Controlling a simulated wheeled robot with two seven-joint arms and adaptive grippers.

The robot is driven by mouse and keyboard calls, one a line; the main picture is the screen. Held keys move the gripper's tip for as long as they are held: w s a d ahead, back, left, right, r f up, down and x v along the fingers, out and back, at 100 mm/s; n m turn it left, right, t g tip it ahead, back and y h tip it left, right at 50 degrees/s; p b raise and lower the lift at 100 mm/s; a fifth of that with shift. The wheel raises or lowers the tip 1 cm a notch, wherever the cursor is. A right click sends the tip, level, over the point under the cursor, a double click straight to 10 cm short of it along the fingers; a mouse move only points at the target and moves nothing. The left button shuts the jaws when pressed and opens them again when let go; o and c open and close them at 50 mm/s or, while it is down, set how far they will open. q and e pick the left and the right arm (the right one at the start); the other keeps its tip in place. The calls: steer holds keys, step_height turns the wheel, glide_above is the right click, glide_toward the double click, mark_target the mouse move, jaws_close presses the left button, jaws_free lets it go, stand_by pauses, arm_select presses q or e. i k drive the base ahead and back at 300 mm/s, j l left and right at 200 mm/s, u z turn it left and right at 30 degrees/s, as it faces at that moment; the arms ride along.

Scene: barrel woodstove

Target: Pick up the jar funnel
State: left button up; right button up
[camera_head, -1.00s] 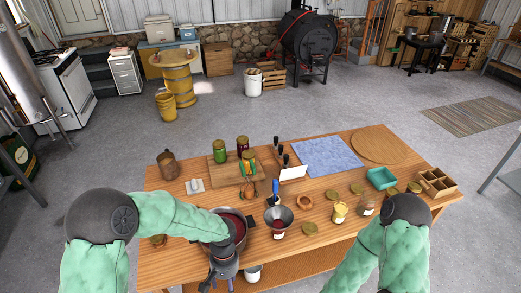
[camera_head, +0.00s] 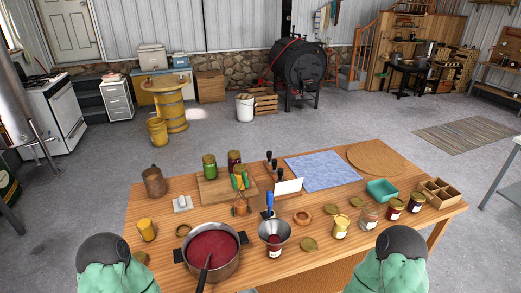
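The jar funnel (camera_head: 274,232) is a grey metal cone with a wide mouth. It sits upright on top of a small glass jar (camera_head: 273,250) with dark red contents, near the front middle of the wooden table. A blue-handled tool (camera_head: 269,202) stands just behind it. A pot of red jam (camera_head: 212,245) with a ladle in it is close to the funnel's left.
Several lidded jars, such as a yellow one (camera_head: 341,222), and loose lids (camera_head: 309,244) lie right of the funnel. A white card (camera_head: 288,188) stands behind. A blue cloth (camera_head: 322,171) lies flat.

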mark_target(269, 227)
steer(key=z, duration=0.75)
steer(key=j+z, duration=0.95)
steer(key=k+j, duration=0.05)
